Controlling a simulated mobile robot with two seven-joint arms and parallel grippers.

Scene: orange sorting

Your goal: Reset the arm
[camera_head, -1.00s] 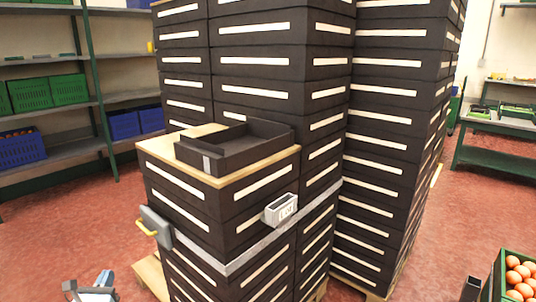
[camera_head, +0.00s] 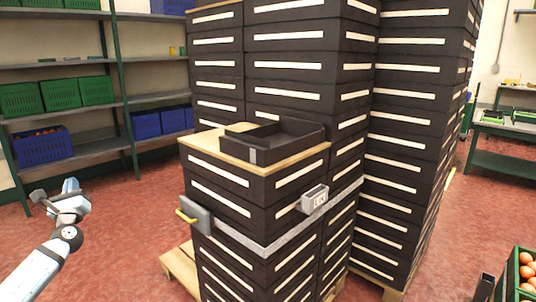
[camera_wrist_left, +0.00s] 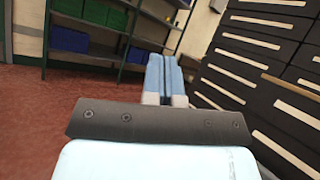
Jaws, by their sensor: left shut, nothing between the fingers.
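My left arm comes in from the lower left of the head view, with its left gripper (camera_head: 72,186) raised in the air left of the stacked black crates. In the left wrist view, the two blue fingers of the left gripper (camera_wrist_left: 164,75) are together, with nothing between them. The gripper touches nothing. My right gripper is in neither view.
Tall stacks of black crates (camera_head: 290,180) on pallets fill the middle. A black tray (camera_head: 290,152) sits on a lower stack. Green shelves (camera_head: 70,105) with crates stand at the back left. A crate of oranges (camera_head: 512,280) is at the lower right. Red floor is clear on the left.

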